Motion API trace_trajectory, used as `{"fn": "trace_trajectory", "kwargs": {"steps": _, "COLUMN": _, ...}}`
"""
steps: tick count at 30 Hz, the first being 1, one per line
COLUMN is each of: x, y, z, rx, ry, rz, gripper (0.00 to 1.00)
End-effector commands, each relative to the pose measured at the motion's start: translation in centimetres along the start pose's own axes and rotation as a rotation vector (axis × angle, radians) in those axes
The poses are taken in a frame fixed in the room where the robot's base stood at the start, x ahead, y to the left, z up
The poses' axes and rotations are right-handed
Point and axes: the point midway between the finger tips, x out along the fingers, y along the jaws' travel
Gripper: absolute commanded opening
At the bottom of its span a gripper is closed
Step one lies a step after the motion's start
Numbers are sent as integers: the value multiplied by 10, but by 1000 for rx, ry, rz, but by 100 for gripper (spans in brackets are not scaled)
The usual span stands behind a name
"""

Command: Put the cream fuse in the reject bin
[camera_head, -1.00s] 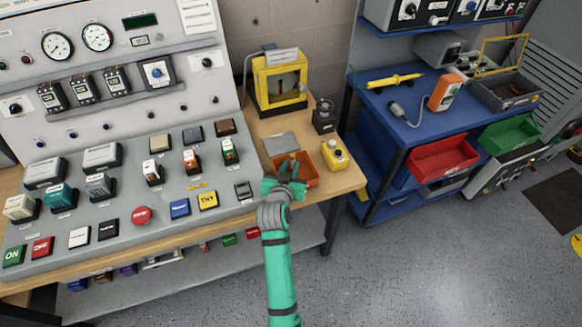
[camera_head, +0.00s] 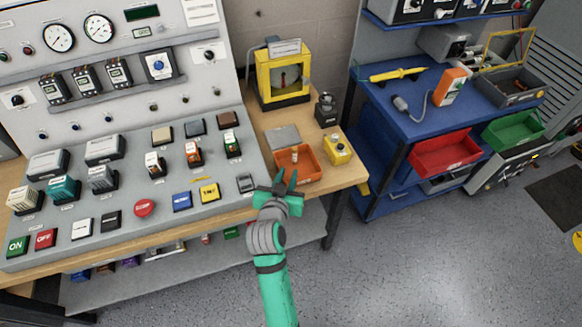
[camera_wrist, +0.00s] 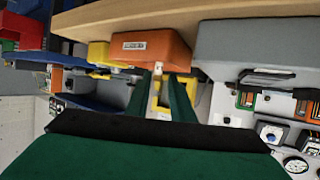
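The orange bin (camera_head: 311,172) stands on the wooden bench, right of the grey console. In the wrist view, which is upside down, the bin (camera_wrist: 150,47) carries a small label that seems to read "REJECT". A small pale piece (camera_head: 295,156), which looks like the cream fuse, stands inside the bin near its back wall. Its pale end (camera_wrist: 158,69) shows past the rim in the wrist view. My gripper (camera_head: 286,177) is at the bin's near left side, its fingers apart and empty. In the wrist view a gap shows between the fingers (camera_wrist: 161,88).
A yellow block with a knob (camera_head: 338,149) stands right of the bin. A grey plate (camera_head: 283,137) lies behind it, and a yellow-framed instrument (camera_head: 282,75) is farther back. The console (camera_head: 125,195) with switches is left. A blue cart (camera_head: 405,110) holds red and green bins at right.

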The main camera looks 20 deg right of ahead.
Motion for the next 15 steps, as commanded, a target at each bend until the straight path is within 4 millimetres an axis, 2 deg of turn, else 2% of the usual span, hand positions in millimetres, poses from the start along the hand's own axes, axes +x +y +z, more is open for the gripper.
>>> {"fn": "trace_trajectory", "kwargs": {"steps": 3, "x": -14, "y": -1, "z": 0, "rx": -1, "ry": 0, "rz": -1, "gripper": 21}}
{"fn": "trace_trajectory", "kwargs": {"steps": 6, "x": -19, "y": 0, "z": 0, "rx": 0, "ry": 0, "rz": 0, "gripper": 21}}
{"fn": "trace_trajectory", "kwargs": {"steps": 15, "x": -22, "y": -2, "z": 0, "rx": -1, "ry": 0, "rz": -3, "gripper": 21}}
